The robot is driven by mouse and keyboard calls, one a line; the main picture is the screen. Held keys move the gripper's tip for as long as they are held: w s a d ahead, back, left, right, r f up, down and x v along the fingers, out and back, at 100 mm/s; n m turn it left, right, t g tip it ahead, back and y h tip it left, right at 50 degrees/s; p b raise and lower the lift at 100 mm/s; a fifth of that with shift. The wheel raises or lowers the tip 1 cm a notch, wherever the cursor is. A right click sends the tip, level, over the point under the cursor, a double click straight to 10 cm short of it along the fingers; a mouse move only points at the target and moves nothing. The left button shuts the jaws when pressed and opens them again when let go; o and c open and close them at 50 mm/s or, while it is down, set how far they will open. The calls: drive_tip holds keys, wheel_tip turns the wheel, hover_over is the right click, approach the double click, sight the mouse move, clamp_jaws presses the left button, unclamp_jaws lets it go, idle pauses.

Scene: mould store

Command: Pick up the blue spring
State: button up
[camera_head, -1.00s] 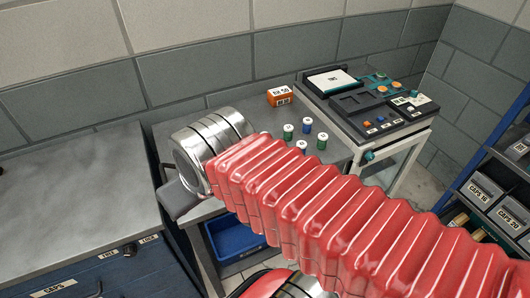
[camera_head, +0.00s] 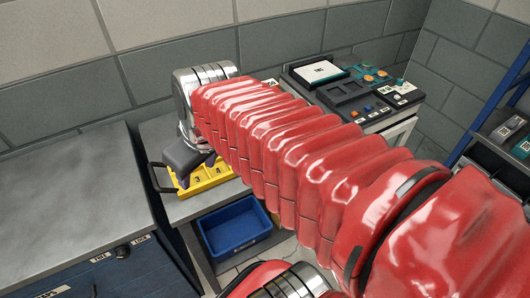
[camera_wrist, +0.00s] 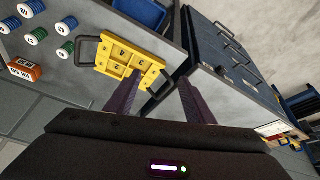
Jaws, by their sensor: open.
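Several small white-topped cylinders stand at the upper left of the wrist view. The blue ones look alike; one blue spring (camera_wrist: 67,25) is nearest the yellow tray, with a green one (camera_wrist: 65,49) beside it. I cannot tell which blue one is meant. In the head view my red arm hides them all. My gripper (camera_wrist: 158,84) is open, its dark fingers spread and empty, pointing toward the yellow tray, well to the right of the springs. In the head view the gripper shows only in part, over the tray.
The yellow numbered tray (camera_wrist: 128,58) with dark handles lies on the grey bench near the fingers. An orange box (camera_wrist: 25,69) stands by the springs. A blue bin (camera_head: 235,226) sits below. A dark device (camera_head: 350,92) stands at the back right.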

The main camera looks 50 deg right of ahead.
drive_tip(key=d+f+n+y, duration=0.1)
drive_tip(key=d+f, duration=0.1)
drive_tip(key=d, duration=1.2)
drive_tip(key=d+f+n, duration=0.2)
drive_tip(key=d+f, duration=0.1)
drive_tip(key=d, duration=1.2)
drive_tip(key=shift+y, duration=0.4)
drive_tip(key=shift+f, duration=0.15)
drive_tip(key=x, duration=0.8)
drive_tip(key=shift+s, duration=0.1)
drive_tip(key=shift+f, duration=0.3)
drive_tip(key=shift+x, duration=2.7)
drive_tip(key=shift+a+r, duration=0.1)
